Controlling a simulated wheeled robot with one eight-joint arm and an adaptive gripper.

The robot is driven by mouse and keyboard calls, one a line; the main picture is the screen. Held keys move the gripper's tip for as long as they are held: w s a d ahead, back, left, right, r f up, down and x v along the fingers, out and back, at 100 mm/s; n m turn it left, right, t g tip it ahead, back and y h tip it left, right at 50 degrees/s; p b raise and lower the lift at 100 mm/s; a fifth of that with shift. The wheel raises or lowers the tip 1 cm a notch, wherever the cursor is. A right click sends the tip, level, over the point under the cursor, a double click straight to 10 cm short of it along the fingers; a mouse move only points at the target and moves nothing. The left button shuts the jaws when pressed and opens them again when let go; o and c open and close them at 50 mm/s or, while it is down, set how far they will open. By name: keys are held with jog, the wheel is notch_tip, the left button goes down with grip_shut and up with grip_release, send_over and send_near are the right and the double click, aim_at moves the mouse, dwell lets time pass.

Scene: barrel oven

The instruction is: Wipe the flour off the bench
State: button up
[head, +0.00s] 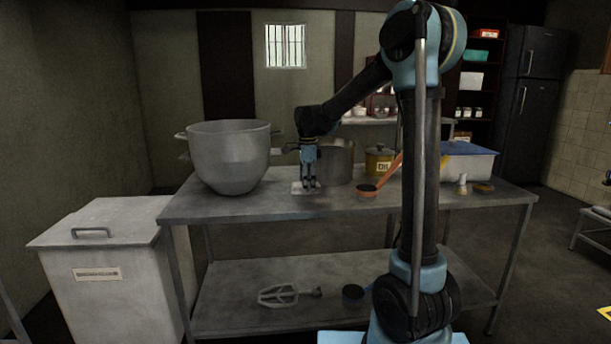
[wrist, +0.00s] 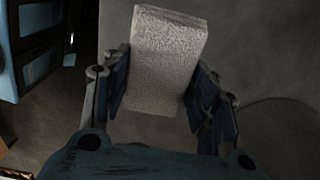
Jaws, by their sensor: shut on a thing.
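My gripper (head: 309,184) points down at the middle of the metal bench (head: 250,207), just right of the big mixing bowl. It is shut on a pale, rough-textured block like a sponge (head: 298,187). In the wrist view the block (wrist: 166,62) sits between both fingers, slightly tilted. The block is at or very near the bench top; I cannot tell whether it touches. I cannot clearly make out flour on the grey top in either view.
The mixing bowl (head: 229,155) stands left of my gripper, a metal pot (head: 337,160) close behind to the right. An orange-handled tool (head: 368,191), a yellow tin (head: 379,162) and a white tub (head: 466,163) are farther right. The bench's front strip is clear.

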jog(key=shift+r, duration=2.2)
jog(key=shift+d, duration=0.1)
